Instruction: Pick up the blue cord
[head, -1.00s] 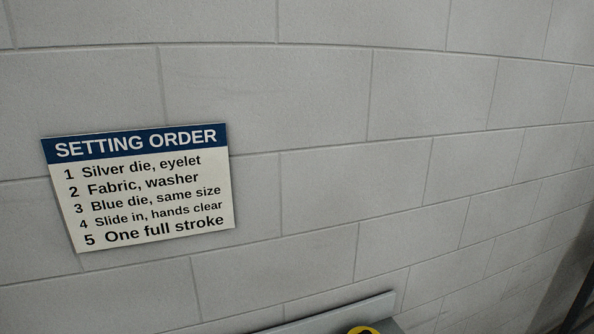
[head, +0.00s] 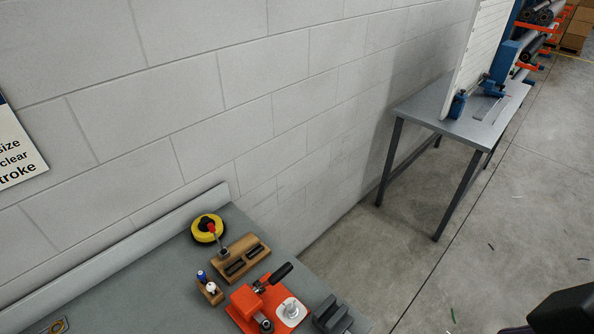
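I cannot make out a blue cord in the head view. The grey workbench (head: 110,300) at lower left holds several tools, and none of them looks like a cord. Neither of my grippers' fingers shows. A dark shape cuts into the lower right corner, and I cannot tell what part it is.
The bench holds an orange press (head: 247,303), a slotted wooden block (head: 247,247), a small wooden holder (head: 210,294) and a round yellow tool (head: 201,234). A second table (head: 425,108) with blue equipment stands farther right. Concrete floor (head: 400,255) between them is mostly clear, with small scraps.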

